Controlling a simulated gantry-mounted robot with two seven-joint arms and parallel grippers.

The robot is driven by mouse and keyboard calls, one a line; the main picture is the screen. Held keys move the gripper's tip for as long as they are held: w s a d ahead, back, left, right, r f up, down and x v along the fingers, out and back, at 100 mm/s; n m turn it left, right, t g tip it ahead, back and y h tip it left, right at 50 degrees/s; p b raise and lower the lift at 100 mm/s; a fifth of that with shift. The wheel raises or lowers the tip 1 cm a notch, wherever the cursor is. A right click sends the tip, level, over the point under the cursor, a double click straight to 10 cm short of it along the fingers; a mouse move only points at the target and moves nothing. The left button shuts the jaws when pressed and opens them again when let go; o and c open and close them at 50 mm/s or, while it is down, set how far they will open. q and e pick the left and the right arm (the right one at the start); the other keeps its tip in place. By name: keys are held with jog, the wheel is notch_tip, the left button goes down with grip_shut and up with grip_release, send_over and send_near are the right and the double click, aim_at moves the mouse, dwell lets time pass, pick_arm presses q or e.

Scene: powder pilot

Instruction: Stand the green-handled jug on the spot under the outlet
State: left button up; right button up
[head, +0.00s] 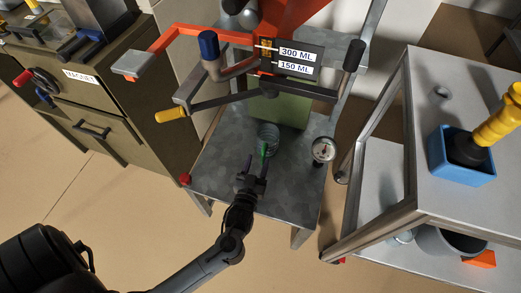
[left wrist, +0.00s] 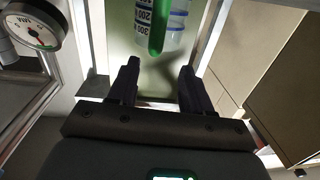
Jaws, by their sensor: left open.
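The clear jug (head: 268,133) with a green handle (head: 264,150) stands on the grey metal table, in front of the machine's green panel (head: 290,112). My left gripper (head: 257,168) is open at the near side of the jug. In the left wrist view the green handle (left wrist: 157,30) shows just beyond the gap between the open fingers (left wrist: 159,70), and the marked jug wall (left wrist: 177,22) is behind it. The fingers are not closed on the handle. The outlet and the spot under it cannot be made out. My right gripper is not in view.
A round gauge (head: 323,149) is at the table's right side; it also shows in the left wrist view (left wrist: 33,30). A trolley with a blue box (head: 460,170) stands right, a cabinet (head: 140,110) left.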

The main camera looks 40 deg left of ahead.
pick_arm(q)
jog(key=s+d+h, duration=0.1)
jog(key=s, duration=0.1)
jog(key=s+d+g+p, duration=0.1)
jog(key=s, duration=0.1)
jog(key=s+d+h+p, duration=0.1)
jog(key=shift+s+d+f+m+g+h, duration=0.15)
jog(key=shift+s+d+m+g+h, duration=0.15)
jog(key=shift+s+d, duration=0.1)
jog(key=shift+d+f+m+g+h, duration=0.15)
jog(key=shift+d+m+g+h, duration=0.2)
jog(key=shift+h, duration=0.45)
jog(key=s+d+m+g+h, duration=0.1)
jog(key=s+g, duration=0.1)
jog(key=s+d+m+g+h, duration=0.1)
jog(key=g+h, duration=0.1)
jog(key=shift+s+d+g+h, duration=0.1)
jog(key=shift+s+g+h, duration=0.15)
jog(key=shift+s+h, duration=0.1)
jog(key=s+r+m+g, duration=0.2)
jog(key=s+g, duration=0.3)
jog(key=s, duration=0.5)
jog(key=shift+a+r+m+g, duration=0.3)
jog(key=shift+m+g, duration=0.1)
jog(key=shift+m, duration=0.25)
jog(key=shift+r+p, duration=0.1)
jog(key=shift+p, duration=0.25)
